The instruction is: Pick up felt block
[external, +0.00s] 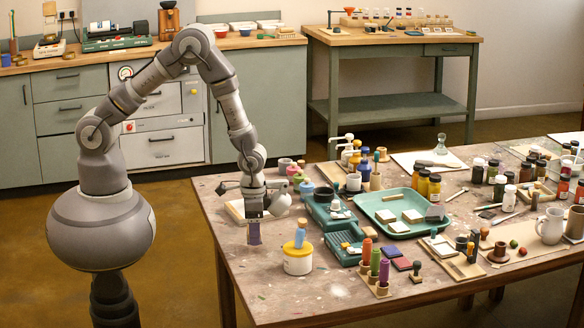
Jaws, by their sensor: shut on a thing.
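My gripper (254,220) is at the left part of the table and points down. It is shut on a small dark purple block with a tan edge, which looks like the felt block (254,235). The block hangs upright below the jaws. I cannot tell from this view whether its lower end touches the table (227,228) or is just above it. The fingertips are small and partly merged with the block in the picture.
A white tub with a yellow rim (298,262) stands to the right of the block. Green trays (340,245) and a turquoise tray (372,205) lie further right. Several jars, bottles and stamps crowd the table's right half. The table's left front is mostly clear.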

